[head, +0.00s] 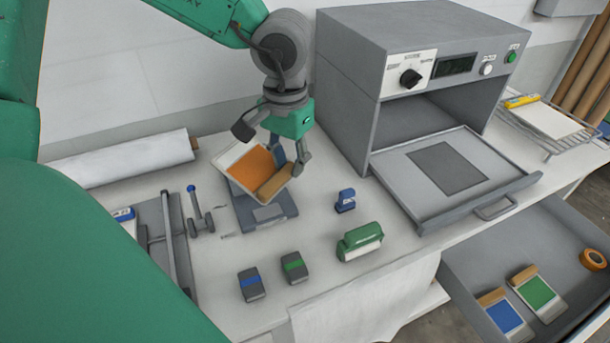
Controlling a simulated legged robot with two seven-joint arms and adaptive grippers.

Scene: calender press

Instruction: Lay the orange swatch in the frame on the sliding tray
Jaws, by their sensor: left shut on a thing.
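The orange swatch (254,169) lies on a pale backing with a tan grip strip along one side. My left gripper (285,163) is shut on it and holds it tilted over a blue-grey scale-like device (266,214). I cannot tell whether the swatch touches the device. The sliding tray (409,180) is pulled out of the grey press (352,84) on the right. A dark rectangular frame area (447,168) on the tray is empty. My right gripper is not in view.
A green block (360,241), a blue stamp (345,200) and two small dark blocks (251,284) stand on the table. A drawer (470,272) at lower right holds blue (505,316) and green (537,292) swatches. A wire rack (555,133) stands right of the press.

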